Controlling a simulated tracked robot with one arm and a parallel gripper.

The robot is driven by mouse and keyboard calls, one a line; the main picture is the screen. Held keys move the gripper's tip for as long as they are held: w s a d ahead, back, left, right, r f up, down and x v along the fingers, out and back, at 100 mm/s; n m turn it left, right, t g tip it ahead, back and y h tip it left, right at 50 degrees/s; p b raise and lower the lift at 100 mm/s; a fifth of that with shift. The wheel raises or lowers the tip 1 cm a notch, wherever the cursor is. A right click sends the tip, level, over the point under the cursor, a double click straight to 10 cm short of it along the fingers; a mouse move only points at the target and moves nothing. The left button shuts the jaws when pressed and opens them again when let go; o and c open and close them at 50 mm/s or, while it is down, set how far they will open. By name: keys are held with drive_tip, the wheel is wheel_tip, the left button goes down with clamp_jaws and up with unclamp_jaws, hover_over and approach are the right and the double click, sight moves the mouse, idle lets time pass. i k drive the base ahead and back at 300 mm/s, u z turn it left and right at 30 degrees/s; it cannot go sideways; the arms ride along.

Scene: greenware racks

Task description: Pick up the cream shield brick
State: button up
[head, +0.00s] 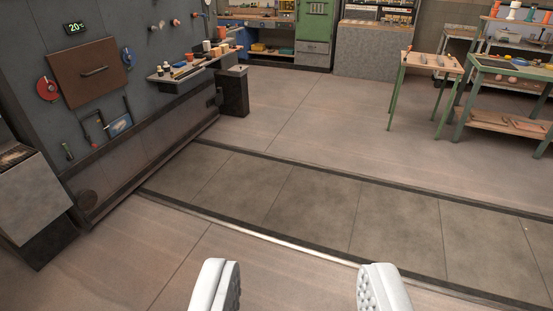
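My gripper (300,272) is at the bottom of the head view, with its two pale fingers wide apart. Only bare floor shows between and beyond them, and nothing is held. I cannot make out a cream shield brick. Small items too tiny to identify stand on the wall shelf (180,86) at the left. A few more small items lie on the small green-legged table (432,61) and the larger green table (508,68) at the right.
A dark wall unit (145,145) and a grey cabinet (35,195) border the left. A dark pedestal (234,94) stands by the shelf. A recessed-looking floor strip (310,208) with dark edges crosses ahead. A green cabinet (314,22) stands at the back. The middle floor is clear.

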sight(225, 47)
drive_tip(key=u, duration=0.05)
drive_tip(key=i, duration=11.05)
